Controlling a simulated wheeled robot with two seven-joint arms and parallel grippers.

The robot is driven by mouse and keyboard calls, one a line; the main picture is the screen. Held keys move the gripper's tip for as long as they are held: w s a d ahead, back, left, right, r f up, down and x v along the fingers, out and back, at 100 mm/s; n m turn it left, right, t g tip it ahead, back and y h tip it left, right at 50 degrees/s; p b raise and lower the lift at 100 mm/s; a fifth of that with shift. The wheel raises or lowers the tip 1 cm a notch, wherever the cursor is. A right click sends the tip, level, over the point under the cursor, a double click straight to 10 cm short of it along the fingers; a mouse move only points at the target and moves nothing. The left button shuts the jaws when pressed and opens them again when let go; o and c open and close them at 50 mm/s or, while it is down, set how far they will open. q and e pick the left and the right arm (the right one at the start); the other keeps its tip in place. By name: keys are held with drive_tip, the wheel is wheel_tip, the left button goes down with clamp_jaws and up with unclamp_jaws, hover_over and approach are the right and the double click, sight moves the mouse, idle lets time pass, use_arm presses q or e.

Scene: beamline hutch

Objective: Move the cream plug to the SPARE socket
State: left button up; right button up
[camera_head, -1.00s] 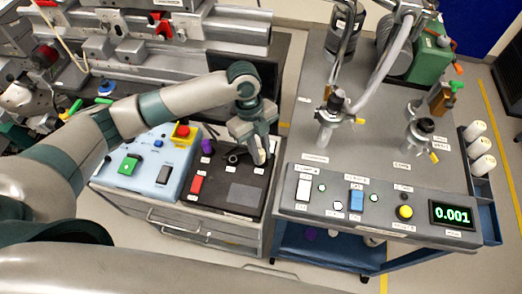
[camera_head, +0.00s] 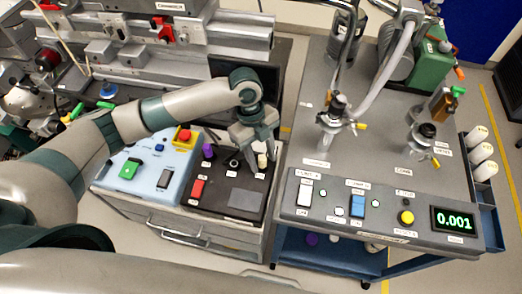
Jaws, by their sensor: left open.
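The cream plug (camera_head: 262,161) stands upright at the right of the black panel (camera_head: 222,190) on the bench, with a label below it. My left gripper (camera_head: 256,154) is open, pointing down right at the plug, its fingers close around or beside it; I cannot tell if they touch it. An empty dark round socket (camera_head: 233,163) lies left of the gripper, partly close to a finger. A purple plug (camera_head: 208,151) stands further left on the panel. The labels are too small to read, so I cannot tell which socket is SPARE. My right gripper is not in view.
A blue control box (camera_head: 148,172) with a red button (camera_head: 184,134) stands to the left. A grey cart (camera_head: 390,222) with switches, valves and hoses stands to the right, across a narrow gap.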

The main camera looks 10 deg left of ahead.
use_arm(q)
drive_tip(key=shift+r, duration=0.1)
drive_tip(key=b+v, duration=0.4)
drive_tip(key=v, duration=1.3)
drive_tip(key=shift+w, duration=0.15)
drive_tip(key=shift+r, duration=0.2)
